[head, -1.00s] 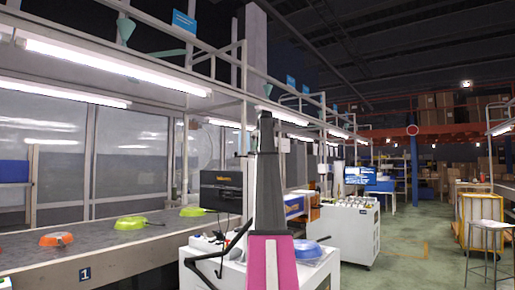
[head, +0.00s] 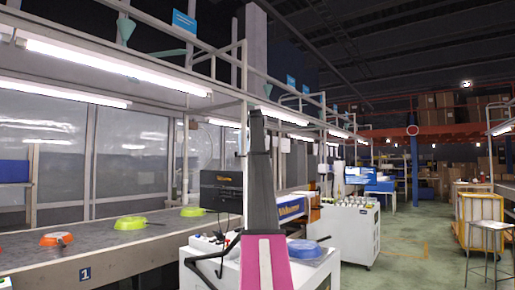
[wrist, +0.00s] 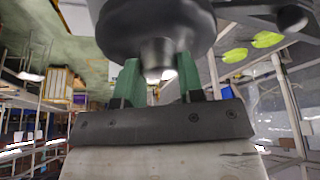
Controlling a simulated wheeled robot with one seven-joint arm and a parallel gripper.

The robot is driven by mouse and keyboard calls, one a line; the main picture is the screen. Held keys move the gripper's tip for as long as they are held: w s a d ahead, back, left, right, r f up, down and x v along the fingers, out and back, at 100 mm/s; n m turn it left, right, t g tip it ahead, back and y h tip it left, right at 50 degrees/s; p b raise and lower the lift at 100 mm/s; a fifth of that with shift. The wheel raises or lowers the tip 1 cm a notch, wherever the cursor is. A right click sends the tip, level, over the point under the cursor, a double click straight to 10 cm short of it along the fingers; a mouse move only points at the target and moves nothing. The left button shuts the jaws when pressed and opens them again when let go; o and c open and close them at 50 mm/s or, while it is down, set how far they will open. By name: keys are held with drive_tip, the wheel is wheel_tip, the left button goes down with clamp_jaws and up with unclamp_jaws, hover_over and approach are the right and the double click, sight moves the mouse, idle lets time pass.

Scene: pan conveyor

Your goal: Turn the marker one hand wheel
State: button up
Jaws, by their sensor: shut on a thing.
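The stub belongs to a large dark rounded part, which looks like the hand wheel (wrist: 155,22), filling the top of that view. The fingers are closed on the stub, though the exact contact is partly hidden. I cannot make out the hand wheel or my gripper in the head view.
Green pans (head: 130,222) and an orange pan (head: 56,239) lie on the conveyor.

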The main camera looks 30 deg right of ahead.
drive_tip(key=m+g, duration=0.1)
drive_tip(key=m, duration=0.1)
drive_tip(key=m+h, duration=0.1)
drive_tip(key=m, duration=0.2)
drive_tip(key=shift+g, duration=0.4)
drive_tip(key=shift+m, duration=0.3)
drive_tip(key=o, duration=0.9)
drive_tip(key=shift+r, duration=0.1)
drive_tip(key=v, duration=1)
drive_tip(key=shift+a+r, duration=0.25)
